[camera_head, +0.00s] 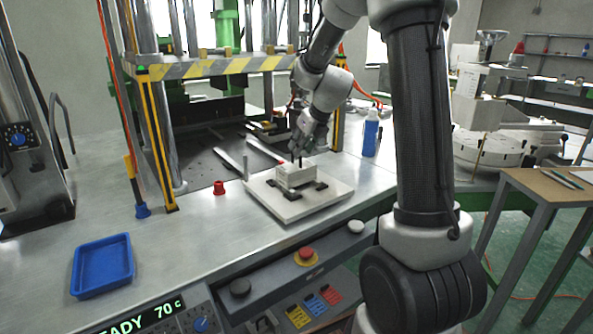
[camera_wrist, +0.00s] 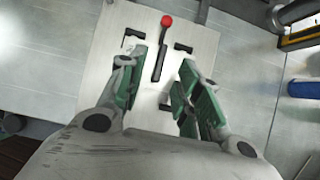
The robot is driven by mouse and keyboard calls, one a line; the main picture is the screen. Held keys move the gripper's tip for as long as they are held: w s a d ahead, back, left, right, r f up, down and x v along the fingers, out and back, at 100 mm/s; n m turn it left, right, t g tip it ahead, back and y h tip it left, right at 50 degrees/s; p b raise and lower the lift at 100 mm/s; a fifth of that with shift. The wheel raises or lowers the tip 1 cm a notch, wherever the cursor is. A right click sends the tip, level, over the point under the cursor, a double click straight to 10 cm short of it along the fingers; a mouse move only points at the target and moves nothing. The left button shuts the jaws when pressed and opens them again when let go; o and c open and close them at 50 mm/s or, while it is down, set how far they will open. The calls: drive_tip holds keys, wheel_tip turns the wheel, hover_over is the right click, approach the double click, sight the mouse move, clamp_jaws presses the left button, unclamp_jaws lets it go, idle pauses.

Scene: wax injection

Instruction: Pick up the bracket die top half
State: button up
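The bracket die (camera_head: 296,176) is a pale block sitting among black clamps on a white board (camera_head: 318,205) in the head view. Its seam is too small to tell the top half from the lower one. My gripper (camera_head: 299,158) points down just above the die's back part. In the wrist view my gripper (camera_wrist: 163,62) is open, with green-padded fingers apart over the pale board (camera_wrist: 115,45). A dark lever with a red knob (camera_wrist: 166,20) shows between and beyond the fingers. The die's outline is hard to make out there, and I cannot tell whether the fingers touch it.
A red cup-like piece (camera_head: 219,187) stands left of the board, and a blue tray (camera_head: 102,265) lies at the bench's front left. A blue bottle (camera_head: 371,132) stands at the back right. A striped press frame (camera_head: 215,66) rises behind. The steel bench between tray and board is clear.

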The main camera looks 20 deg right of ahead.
sight(297, 164)
drive_tip(key=x, duration=0.5)
drive_tip(key=shift+w+f, duration=0.1)
drive_tip(key=shift+w, duration=0.1)
clamp_jaws()
